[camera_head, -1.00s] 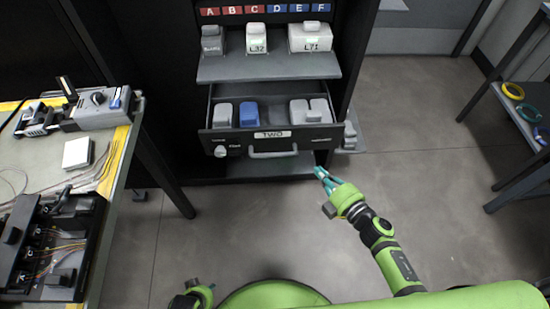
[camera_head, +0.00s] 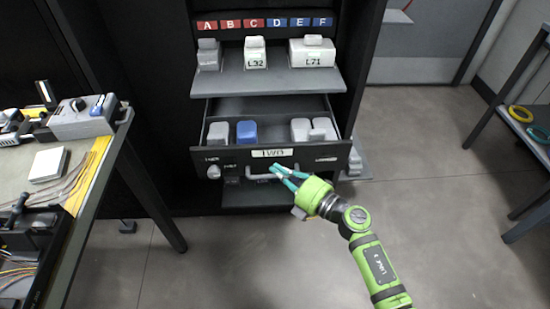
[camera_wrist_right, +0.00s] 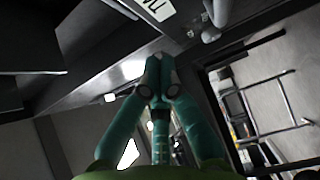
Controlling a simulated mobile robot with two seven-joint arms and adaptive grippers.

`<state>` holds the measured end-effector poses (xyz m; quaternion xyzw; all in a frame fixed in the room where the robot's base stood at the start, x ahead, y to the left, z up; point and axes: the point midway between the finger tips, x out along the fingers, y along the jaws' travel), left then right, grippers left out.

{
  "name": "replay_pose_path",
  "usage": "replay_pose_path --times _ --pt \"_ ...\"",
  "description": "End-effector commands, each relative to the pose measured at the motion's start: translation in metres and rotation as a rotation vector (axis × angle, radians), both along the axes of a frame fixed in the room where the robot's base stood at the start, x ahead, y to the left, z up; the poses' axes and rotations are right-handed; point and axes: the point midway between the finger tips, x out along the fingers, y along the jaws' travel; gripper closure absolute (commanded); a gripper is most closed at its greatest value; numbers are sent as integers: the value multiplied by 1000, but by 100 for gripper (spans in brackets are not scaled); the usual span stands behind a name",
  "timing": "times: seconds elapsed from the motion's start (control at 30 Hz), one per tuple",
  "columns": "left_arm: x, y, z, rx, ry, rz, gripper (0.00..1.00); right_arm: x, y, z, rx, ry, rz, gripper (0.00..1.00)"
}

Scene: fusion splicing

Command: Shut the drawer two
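Drawer two (camera_head: 232,160) is pulled out of the dark cabinet and shows its open inside. Its front carries a white TWO label (camera_head: 272,153) and a grey bar handle (camera_head: 256,175). Grey blocks (camera_head: 300,130) and a blue block (camera_head: 246,131) stand inside it. My right gripper (camera_head: 279,172) is at the drawer front, by the right part of the handle. In the right wrist view its teal fingers (camera_wrist_right: 161,65) meet at the tips, with nothing seen between them. Whether they touch the front cannot be told. My left gripper is out of view.
A shelf (camera_head: 268,83) with labelled grey blocks sits above the drawer. A workbench with a grey device (camera_head: 82,121) stands at the left. A rack (camera_head: 530,140) with coloured rings stands at the right. The floor (camera_head: 440,170) between is clear.

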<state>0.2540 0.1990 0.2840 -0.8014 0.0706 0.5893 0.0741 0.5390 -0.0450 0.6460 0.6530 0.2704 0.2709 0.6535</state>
Motion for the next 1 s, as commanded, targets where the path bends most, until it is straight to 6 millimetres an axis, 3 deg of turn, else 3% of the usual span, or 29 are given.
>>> replay_pose_path --times 0.07,0.33,1.0 --pt "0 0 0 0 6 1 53 12 12 0 4 -1 0 100" --pt "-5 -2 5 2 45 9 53 45 10 -1 -1 -1 -2 100" --pt "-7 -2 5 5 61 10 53 56 9 -1 -1 -1 -1 100"
